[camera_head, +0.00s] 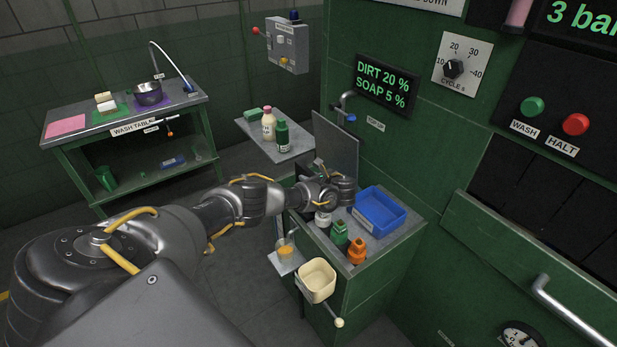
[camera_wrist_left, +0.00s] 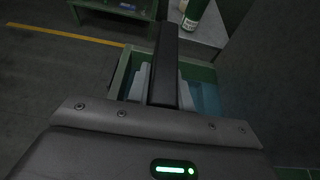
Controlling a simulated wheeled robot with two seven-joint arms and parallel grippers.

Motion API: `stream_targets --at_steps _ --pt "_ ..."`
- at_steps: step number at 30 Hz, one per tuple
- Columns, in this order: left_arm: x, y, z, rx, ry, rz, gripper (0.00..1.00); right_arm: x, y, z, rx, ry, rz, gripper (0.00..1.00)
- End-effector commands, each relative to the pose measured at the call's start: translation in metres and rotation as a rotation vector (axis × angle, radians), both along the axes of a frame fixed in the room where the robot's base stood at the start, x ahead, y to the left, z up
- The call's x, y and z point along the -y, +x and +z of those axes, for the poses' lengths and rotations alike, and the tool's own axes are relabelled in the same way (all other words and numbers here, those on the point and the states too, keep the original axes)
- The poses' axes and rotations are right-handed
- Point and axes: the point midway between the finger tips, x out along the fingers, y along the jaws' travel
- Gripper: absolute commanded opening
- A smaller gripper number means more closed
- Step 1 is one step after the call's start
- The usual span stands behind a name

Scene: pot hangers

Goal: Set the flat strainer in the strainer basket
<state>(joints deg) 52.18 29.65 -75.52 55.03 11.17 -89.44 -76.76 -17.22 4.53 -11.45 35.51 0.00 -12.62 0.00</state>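My left gripper (camera_head: 322,170) is at the raised grey lid (camera_head: 338,142) of the green cabinet (camera_head: 365,270), mostly hidden behind my own wrist. In the left wrist view a dark upright finger shape (camera_wrist_left: 165,65) stands over a green-rimmed opening (camera_wrist_left: 122,75) with pale grey parts inside. I cannot tell whether the fingers are apart or holding something. I cannot make out the flat strainer or the strainer basket for certain in either view. My right gripper is not in view.
A blue tray (camera_head: 379,210), a green bottle (camera_head: 339,232) and an orange bottle (camera_head: 357,250) stand on the cabinet top. A cream bin (camera_head: 317,280) hangs at its front. A side shelf (camera_head: 292,145) holds bottles. The wash table (camera_head: 70,108) stands back left.

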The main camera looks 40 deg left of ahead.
Motion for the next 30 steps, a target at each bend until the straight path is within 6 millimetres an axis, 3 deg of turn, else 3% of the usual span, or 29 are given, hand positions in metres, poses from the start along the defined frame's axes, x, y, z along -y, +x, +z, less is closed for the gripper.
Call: stream_targets --at_steps 1,4,15,20,30 --pt "0.0 0.0 0.0 0.0 0.0 0.0 0.29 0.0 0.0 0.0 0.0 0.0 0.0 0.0" --pt "0.0 0.0 0.001 0.0 0.0 0.0 0.42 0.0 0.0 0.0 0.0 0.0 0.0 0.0" --pt "0.0 0.0 0.002 0.001 0.0 0.0 0.42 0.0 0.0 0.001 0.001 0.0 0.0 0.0" --pt "-0.001 0.0 0.018 0.002 0.0 0.001 0.42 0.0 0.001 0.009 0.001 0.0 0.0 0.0" --pt "0.066 -0.019 0.04 0.002 -0.002 -0.003 0.42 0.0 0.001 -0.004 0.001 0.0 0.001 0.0"
